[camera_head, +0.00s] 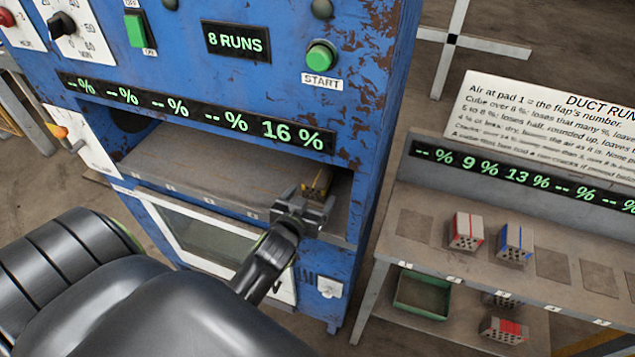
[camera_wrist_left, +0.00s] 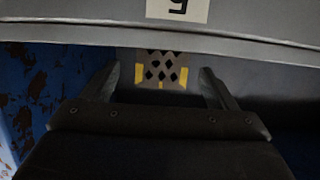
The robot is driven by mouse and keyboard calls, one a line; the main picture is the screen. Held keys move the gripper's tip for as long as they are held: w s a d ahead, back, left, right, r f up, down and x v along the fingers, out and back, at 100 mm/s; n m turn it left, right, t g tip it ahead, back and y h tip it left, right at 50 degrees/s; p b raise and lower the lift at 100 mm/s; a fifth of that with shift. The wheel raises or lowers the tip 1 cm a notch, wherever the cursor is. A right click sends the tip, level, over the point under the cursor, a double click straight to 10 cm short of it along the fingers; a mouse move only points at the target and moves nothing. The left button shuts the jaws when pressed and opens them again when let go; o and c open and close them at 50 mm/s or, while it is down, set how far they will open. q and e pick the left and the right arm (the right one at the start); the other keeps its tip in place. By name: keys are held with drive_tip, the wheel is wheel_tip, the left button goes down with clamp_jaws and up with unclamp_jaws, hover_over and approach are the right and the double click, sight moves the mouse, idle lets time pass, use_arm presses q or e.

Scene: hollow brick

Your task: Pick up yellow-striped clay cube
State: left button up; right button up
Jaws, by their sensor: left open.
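The yellow-striped clay cube (camera_head: 318,181) sits at the right end of the open slot in the blue machine. Its lower part is hidden behind my gripper in the head view. In the left wrist view the cube (camera_wrist_left: 162,70) shows a face with dark holes and yellow marks, straight ahead between the fingers. My left gripper (camera_head: 306,203) is at the slot's front edge, its fingers open toward the cube. In the wrist view the open gripper (camera_wrist_left: 161,82) has a finger on each side of the cube, with visible gaps.
The blue machine (camera_head: 372,110) frames the slot, with its shelf (camera_head: 200,165) bare to the left. The lit display (camera_head: 290,135) hangs above. On the right, a rack (camera_head: 415,255) holds a red-striped cube (camera_head: 467,231), a blue-striped cube (camera_head: 514,243) and, below, a green tray (camera_head: 422,311).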

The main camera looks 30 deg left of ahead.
use_arm(q)
drive_tip(key=shift+p+x, duration=0.6)
drive_tip(key=shift+x, duration=2.6)
drive_tip(key=shift+s+a+f, duration=0.1)
drive_tip(key=shift+a+f, duration=0.05)
drive_tip(key=c, duration=1.1)
